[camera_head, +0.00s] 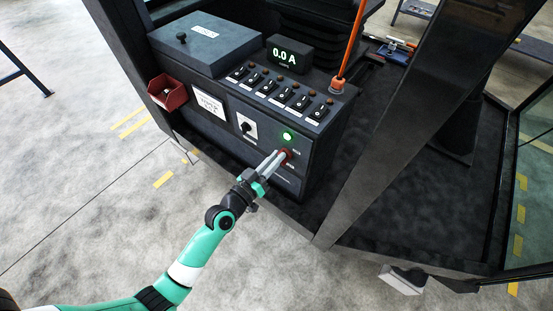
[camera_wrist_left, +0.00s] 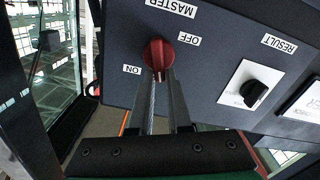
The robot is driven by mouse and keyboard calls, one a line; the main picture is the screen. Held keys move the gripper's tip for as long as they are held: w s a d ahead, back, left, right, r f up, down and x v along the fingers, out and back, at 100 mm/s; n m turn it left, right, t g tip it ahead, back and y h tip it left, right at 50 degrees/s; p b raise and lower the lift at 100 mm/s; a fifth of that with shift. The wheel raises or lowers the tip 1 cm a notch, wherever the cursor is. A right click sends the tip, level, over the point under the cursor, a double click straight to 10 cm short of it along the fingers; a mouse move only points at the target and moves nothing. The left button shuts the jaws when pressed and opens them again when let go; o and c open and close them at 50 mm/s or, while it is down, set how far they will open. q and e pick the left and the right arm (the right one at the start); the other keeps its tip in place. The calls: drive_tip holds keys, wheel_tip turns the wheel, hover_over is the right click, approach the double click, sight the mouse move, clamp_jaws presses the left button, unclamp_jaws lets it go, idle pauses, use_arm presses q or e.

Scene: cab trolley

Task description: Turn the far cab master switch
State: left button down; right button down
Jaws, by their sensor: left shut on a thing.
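The red master switch (camera_head: 287,153) sits on the front face of the dark console, low and to the right, below a lit green lamp (camera_head: 287,136). In the left wrist view the red knob (camera_wrist_left: 158,53) shows close up, with MASTER, ON and OFF labels around it. My left gripper (camera_head: 282,157) reaches it from the front, and its fingers (camera_wrist_left: 159,76) are shut on the knob. The fingers hide part of the knob, and I cannot tell its exact setting. My right gripper is in neither view.
The console (camera_head: 318,160) carries a row of black rocker switches and a display (camera_head: 289,55) reading 0.0 A. A black result knob (camera_wrist_left: 254,92) is beside the master switch. A red bin (camera_head: 168,93) hangs at left. A dark cab post (camera_head: 390,120) stands at right.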

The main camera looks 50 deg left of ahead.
use_arm(q)
drive_tip(key=n, duration=0.3)
drive_tip(key=a+f+n, duration=0.1)
drive_tip(key=n, duration=0.7)
drive_tip(key=shift+s+a+f+b, duration=0.1)
drive_tip(key=shift+a+f+b, duration=0.05)
drive_tip(key=shift+b, duration=0.25)
drive_tip(key=shift+f+n, duration=0.25)
drive_tip(key=shift+n, duration=1.25)
drive_tip(key=c, duration=0.9)
unclamp_jaws()
drive_tip(key=shift+o, duration=0.2)
